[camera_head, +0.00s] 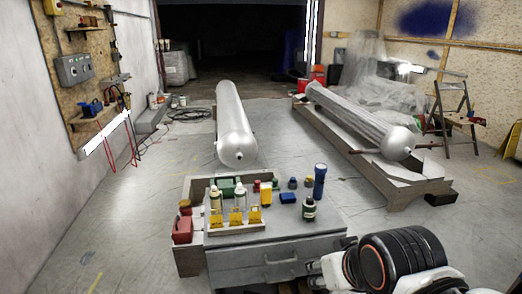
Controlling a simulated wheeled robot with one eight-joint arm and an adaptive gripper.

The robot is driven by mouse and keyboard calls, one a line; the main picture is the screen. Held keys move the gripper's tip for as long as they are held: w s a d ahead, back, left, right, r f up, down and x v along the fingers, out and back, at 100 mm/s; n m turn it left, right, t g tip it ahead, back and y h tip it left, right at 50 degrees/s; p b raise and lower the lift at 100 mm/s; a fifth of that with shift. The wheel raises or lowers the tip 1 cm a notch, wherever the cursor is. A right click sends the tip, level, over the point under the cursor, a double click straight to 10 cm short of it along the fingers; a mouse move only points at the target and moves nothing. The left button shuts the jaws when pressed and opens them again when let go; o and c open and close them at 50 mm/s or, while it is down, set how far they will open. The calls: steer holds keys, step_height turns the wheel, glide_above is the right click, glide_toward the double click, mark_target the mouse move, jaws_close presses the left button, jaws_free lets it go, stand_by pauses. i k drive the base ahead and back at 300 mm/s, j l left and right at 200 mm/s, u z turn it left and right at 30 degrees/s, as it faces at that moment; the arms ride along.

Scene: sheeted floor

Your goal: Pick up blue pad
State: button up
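A small flat blue piece, which looks like the blue pad (289,198), lies on the grey workbench top (325,222), right of the yellow item and left of the dark bottle. My arm shows at the bottom right as a large black joint with white links. Its end (315,272) seems to be the pale and dark part by the bench's front right corner, partly hidden by the joint. Its fingers cannot be made out. It is apart from the blue piece, nearer to me and lower in the picture.
A blue flashlight (320,182) and a dark bottle (308,210) stand right of the pad. A yellow item (266,194) is on its left. Yellow-labelled bottles (238,208) stand in a front-left rack. A red box (182,230) is at the left edge. Metal cylinders (234,125) lie behind.

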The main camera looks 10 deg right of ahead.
mark_target(289, 197)
steer(key=i+l+u, duration=0.1)
steer(key=i+u, duration=0.2)
steer(key=i, duration=0.25)
steer(key=i+l+u, duration=0.2)
steer(key=i+u, duration=0.15)
steer(key=i, duration=0.15)
steer(key=i+l+u, duration=0.3)
steer(key=i+l, duration=0.1)
steer(key=i, duration=0.1)
